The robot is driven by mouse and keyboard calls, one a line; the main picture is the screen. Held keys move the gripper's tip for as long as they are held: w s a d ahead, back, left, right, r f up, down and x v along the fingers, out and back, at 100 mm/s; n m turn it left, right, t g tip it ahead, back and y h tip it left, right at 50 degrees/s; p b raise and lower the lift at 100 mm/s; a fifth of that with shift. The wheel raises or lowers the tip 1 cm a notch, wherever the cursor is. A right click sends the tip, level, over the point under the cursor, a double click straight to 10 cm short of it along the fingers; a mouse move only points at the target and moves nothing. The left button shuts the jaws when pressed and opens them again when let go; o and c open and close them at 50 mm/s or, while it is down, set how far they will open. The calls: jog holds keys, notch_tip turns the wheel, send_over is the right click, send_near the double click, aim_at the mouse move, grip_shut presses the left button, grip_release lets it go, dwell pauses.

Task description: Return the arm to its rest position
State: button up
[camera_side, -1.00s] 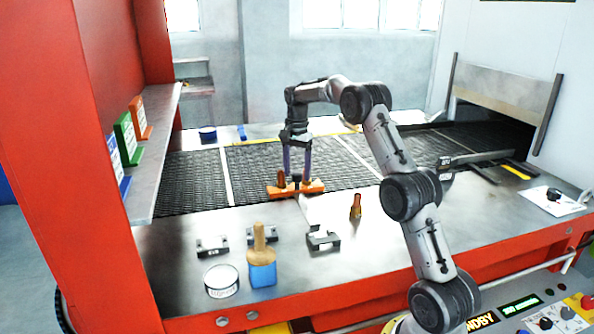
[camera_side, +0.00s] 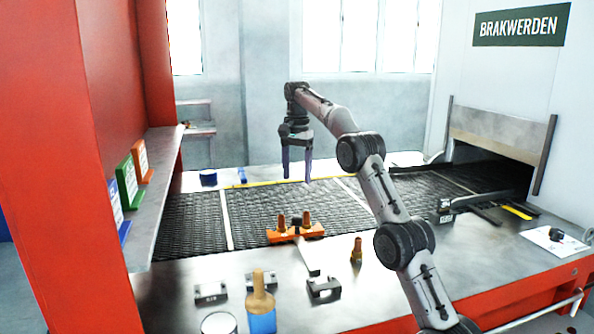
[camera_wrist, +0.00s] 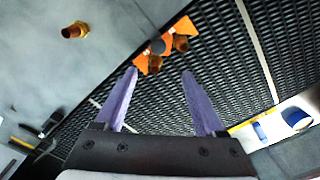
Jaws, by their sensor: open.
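My gripper (camera_side: 297,178) hangs in the air above the mesh belt, fingers pointing down, open and empty. Its purple fingers also show in the wrist view (camera_wrist: 160,75), spread apart with nothing between them. Below it, an orange fixture (camera_side: 296,233) with brass-coloured fittings sits at the near edge of the mesh belt (camera_side: 180,218). The same fixture shows in the wrist view (camera_wrist: 150,62) beyond the fingertips, apart from them.
A brass fitting (camera_side: 356,249) stands on the steel table. Grey brackets (camera_side: 324,287), a brush with a blue end (camera_side: 262,315) and a round tin (camera_side: 219,324) lie nearer. Coloured cards (camera_side: 125,185) line the left shelf. The air around my gripper is clear.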

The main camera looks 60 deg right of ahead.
jog(key=shift+r, duration=0.4)
